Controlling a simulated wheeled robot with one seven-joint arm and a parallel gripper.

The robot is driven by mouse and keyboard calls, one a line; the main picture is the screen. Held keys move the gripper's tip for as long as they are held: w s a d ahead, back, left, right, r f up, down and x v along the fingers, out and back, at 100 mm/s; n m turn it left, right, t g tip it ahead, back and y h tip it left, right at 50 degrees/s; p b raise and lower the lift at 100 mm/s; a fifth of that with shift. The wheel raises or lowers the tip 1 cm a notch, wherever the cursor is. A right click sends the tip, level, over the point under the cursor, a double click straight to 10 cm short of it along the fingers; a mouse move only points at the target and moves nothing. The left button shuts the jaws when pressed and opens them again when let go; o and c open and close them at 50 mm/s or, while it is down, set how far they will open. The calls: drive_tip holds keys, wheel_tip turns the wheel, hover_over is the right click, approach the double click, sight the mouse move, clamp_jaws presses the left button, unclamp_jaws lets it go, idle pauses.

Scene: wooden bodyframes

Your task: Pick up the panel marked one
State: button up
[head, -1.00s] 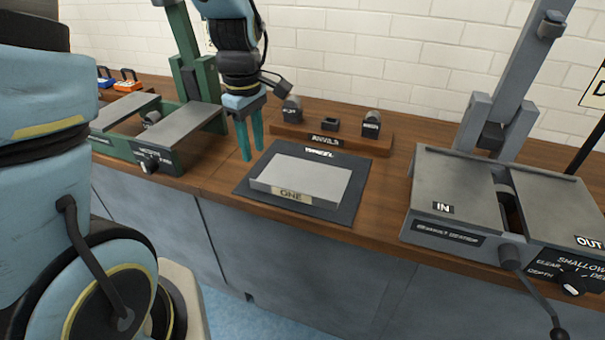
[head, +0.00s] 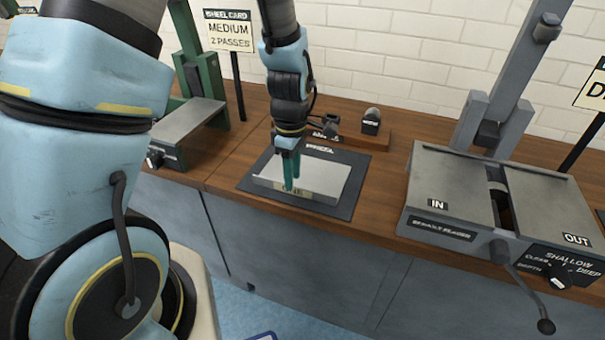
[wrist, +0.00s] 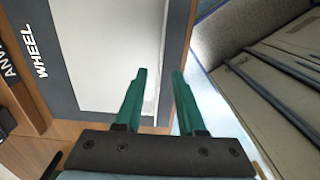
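The panel marked one (head: 325,178) is a flat pale grey slab lying on a dark mat (head: 351,196). Its front label shows only in part behind my fingers. My gripper (head: 291,186) points down at the panel's front edge, left of its middle. In the wrist view, the panel (wrist: 100,50) fills the upper middle. My two green fingers (wrist: 159,73) are apart, with the left one over the panel side and the right one out past its front edge. Nothing is visibly clamped, and I cannot tell whether a finger touches the panel.
The wooden anvil rack (head: 378,139) stands behind the mat. A grey machine marked IN and OUT (head: 450,180) stands to the right, and a green machine (head: 190,122) to the left. A card reading MEDIUM, 2 PASSES (head: 229,31) stands at the back.

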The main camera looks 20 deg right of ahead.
drive_tip(key=shift+f, duration=1.1)
drive_tip(key=shift+c, duration=0.3)
clamp_jaws()
